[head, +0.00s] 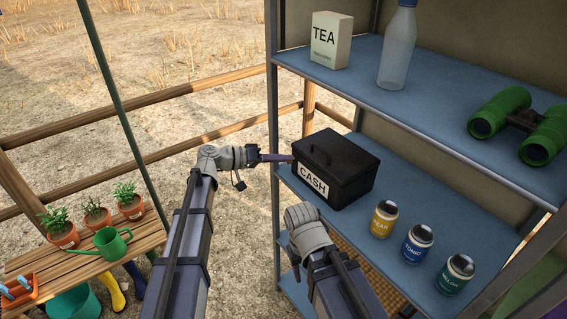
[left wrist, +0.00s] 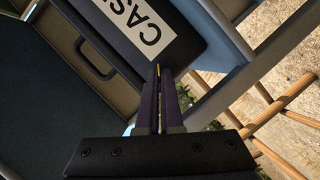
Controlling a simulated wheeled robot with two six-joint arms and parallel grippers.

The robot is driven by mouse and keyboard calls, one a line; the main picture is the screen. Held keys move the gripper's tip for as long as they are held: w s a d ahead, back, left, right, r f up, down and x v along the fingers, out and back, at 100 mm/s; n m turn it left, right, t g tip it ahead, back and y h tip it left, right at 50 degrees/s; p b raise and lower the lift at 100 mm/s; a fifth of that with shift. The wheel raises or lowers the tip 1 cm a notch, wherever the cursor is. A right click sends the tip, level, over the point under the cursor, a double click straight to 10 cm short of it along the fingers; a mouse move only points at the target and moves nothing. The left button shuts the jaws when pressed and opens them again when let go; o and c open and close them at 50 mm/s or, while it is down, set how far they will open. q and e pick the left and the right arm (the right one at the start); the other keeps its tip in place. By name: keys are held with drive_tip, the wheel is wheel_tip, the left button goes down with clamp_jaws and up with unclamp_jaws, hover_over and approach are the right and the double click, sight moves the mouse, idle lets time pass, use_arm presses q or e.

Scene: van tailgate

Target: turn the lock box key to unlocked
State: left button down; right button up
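The black lock box (head: 338,170) with a white CASH label stands on the middle blue shelf, at its left end. It also shows upside down in the left wrist view (left wrist: 115,45). My left gripper (head: 290,158) is at the box's left side. In the left wrist view its two fingers (left wrist: 160,72) are almost together, with a small yellow sliver of the key (left wrist: 158,69) between their tips, against the box. The key's turn angle and the keyhole are hidden. My right arm's wrist shows below the box in the head view; its fingers are not clear.
Yellow (head: 383,219), blue (head: 417,244) and green (head: 456,275) jars stand right of the box. The upper shelf (head: 420,105) overhangs it, holding a tea carton (head: 331,40), a bottle (head: 397,50) and binoculars (head: 520,126). A shelf post (head: 273,130) stands close to my left gripper.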

use_arm(q)
drive_tip(key=n+h+b, duration=0.1)
drive_tip(key=f+n+b, duration=0.1)
drive_tip(key=n+b, duration=0.1)
drive_tip(key=shift+a+n+g+h, duration=0.1)
drive_tip(key=shift+n+g+h, duration=0.2)
drive_tip(key=shift+h, duration=0.1)
drive_tip(key=shift+n+h+b, duration=0.7)
drive_tip(key=shift+n+b, duration=0.6)
drive_tip(key=shift+n, duration=0.2)
drive_tip(key=c, duration=1.5)
unclamp_jaws()
drive_tip(key=shift+r, duration=0.1)
drive_tip(key=shift+c, duration=0.2)
drive_tip(key=o, duration=0.5)
drive_tip(key=shift+w, duration=0.1)
drive_tip(key=shift+c, duration=0.2)
drive_tip(key=v, duration=0.7)
drive_tip(key=shift+a, duration=0.4)
